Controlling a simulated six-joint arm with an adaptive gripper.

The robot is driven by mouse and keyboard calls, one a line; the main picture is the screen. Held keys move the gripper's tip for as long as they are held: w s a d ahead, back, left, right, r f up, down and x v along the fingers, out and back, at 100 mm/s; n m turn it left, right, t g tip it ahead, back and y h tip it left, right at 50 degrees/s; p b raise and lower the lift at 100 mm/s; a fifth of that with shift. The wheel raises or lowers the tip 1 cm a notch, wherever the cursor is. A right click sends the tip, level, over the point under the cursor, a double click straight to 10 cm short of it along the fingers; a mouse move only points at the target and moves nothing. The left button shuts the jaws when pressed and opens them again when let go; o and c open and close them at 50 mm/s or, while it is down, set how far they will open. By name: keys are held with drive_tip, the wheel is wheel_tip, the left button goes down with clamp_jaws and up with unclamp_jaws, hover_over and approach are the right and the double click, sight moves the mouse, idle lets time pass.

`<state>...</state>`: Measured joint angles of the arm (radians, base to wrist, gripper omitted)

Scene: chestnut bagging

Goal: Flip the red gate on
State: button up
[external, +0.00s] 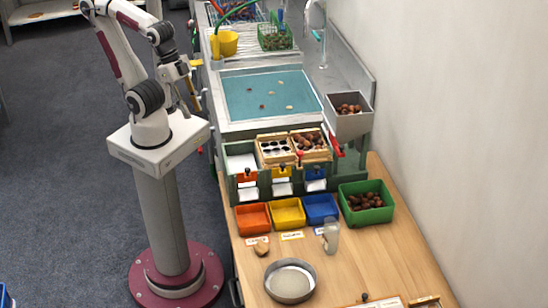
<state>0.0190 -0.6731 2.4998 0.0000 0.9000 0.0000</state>
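A red lever-like piece (335,144), which looks like the red gate, sits at the lower left of the grey hopper (349,124). The hopper holds brown chestnuts. The red piece is tilted, but I cannot tell which setting it is in. My gripper (193,101) hangs at the left, beside the counter's left edge, well apart from the red piece. It is small and seen from the side, so its opening is unclear. I see nothing held in it.
A green sorting stand (228,187) with wooden trays stands between my gripper and the hopper. Orange (253,217), yellow (288,212) and blue (320,208) bins sit before it. A green crate (366,216) of chestnuts and a round pan (290,295) are on the wooden table.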

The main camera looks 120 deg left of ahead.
drive_tip(key=w+d+f+h, duration=0.1)
drive_tip(key=w+d+f, duration=0.2)
drive_tip(key=w, duration=0.5)
drive_tip(key=w+d+f+n+h, duration=0.1)
drive_tip(key=w+d+f, duration=0.3)
drive_tip(key=w, duration=0.4)
drive_tip(key=w+d+f, duration=0.3)
drive_tip(key=w, duration=0.5)
drive_tip(key=w+f+n+t, duration=0.1)
drive_tip(key=w+f, duration=0.2)
drive_tip(key=w, duration=0.3)
drive_tip(key=w+a+f+n+t+y, duration=0.1)
drive_tip(key=w+f, duration=0.1)
drive_tip(key=w, duration=0.3)
drive_tip(key=w+f+n+t, duration=0.1)
drive_tip(key=w+f+n, duration=0.15)
drive_tip(key=w, duration=0.35)
drive_tip(key=w+a+f+n+t+y, duration=0.35)
drive_tip(key=w+a+y, duration=0.5)
drive_tip(key=a, duration=0.35)
drive_tip(key=s+a+r+n+g+y, duration=0.4)
drive_tip(key=s+a+r+y, duration=0.2)
drive_tip(key=a+r+y, duration=0.3)
wheel_tip(320, 180, up, 2)
drive_tip(key=shift+s+a+n, duration=0.3)
drive_tip(key=shift+s+a, duration=0.1)
drive_tip(key=shift+a, duration=0.15)
drive_tip(key=shift+a+g, duration=0.15)
drive_tip(key=shift+g, duration=0.1)
